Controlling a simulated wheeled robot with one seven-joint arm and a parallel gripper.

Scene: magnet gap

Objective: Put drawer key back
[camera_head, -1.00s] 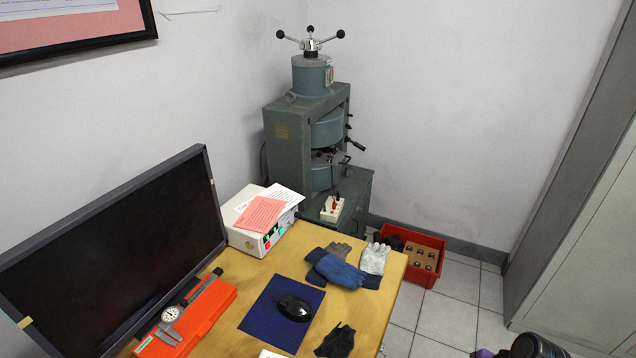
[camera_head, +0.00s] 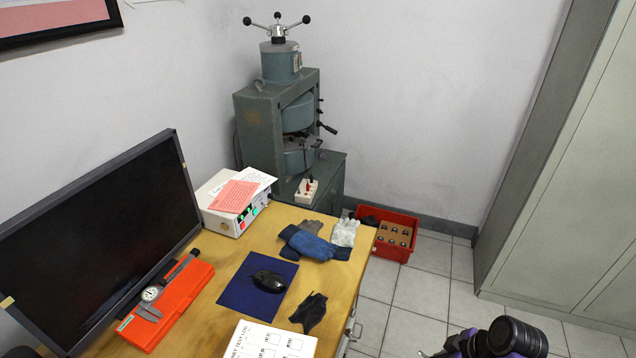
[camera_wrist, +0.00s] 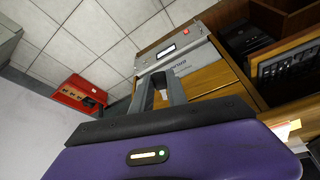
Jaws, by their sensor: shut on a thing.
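My gripper (camera_wrist: 161,92) shows in the wrist view beyond my purple wrist body, its two grey fingers close together. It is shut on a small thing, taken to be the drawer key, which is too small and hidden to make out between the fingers. The wooden desk (camera_head: 334,277) fills the lower middle of the head view. A metal fitting (camera_head: 352,326) shows on its right side; I cannot tell whether it is a handle or a lock. In the head view my black and purple arm is at the lower right, right of the desk, with the fingertips out of sight.
A red bin (camera_head: 393,253) stands on the floor behind. A grey cabinet (camera_head: 560,190) is at right. The tiled floor between is clear.

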